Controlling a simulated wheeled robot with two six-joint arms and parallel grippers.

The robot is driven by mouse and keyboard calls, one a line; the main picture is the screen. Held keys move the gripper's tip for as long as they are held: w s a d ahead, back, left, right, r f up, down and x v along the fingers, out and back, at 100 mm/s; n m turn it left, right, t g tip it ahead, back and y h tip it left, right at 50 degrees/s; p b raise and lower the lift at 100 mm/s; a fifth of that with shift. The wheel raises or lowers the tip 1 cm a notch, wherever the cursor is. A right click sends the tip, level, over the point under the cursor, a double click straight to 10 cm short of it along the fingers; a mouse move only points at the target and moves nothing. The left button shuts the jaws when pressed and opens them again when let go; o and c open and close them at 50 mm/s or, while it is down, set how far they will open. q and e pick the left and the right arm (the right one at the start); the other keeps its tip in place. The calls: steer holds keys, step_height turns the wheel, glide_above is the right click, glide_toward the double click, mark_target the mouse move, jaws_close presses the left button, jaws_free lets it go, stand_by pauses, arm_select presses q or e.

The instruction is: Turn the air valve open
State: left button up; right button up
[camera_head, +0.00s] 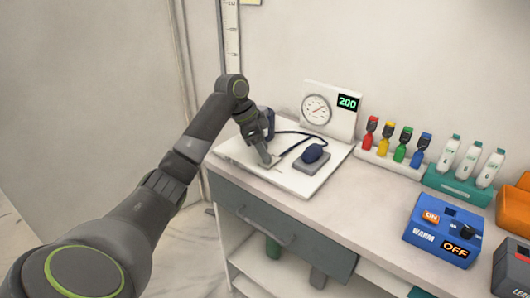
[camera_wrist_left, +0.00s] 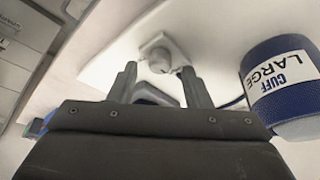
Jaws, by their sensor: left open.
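In the left wrist view, a round grey knob (camera_wrist_left: 159,62), which looks like the air valve, sits on a small pale square plate (camera_wrist_left: 183,50). My left gripper (camera_wrist_left: 158,72) is open, and its two fingertips point at the knob, one to each side of it in the picture; I cannot tell whether they touch it. In the head view my left gripper (camera_head: 266,160) is low over the white board (camera_head: 296,182) and hides the knob. A gauge panel (camera_head: 329,110) behind it reads 200. A dark blue bulb (camera_head: 313,153) rests on a grey block to the right.
A blue cuff labelled CUFF LARGE (camera_wrist_left: 281,82) stands close beside my fingers. A dark hose (camera_head: 292,133) curves across the board. Coloured bottles (camera_head: 384,144), a green rack (camera_head: 457,185) and a blue WARM box (camera_head: 443,228) line the counter to the right.

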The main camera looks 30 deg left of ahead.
arm_select(q)
steer(key=shift+x, duration=0.85)
steer(key=shift+c, duration=0.2)
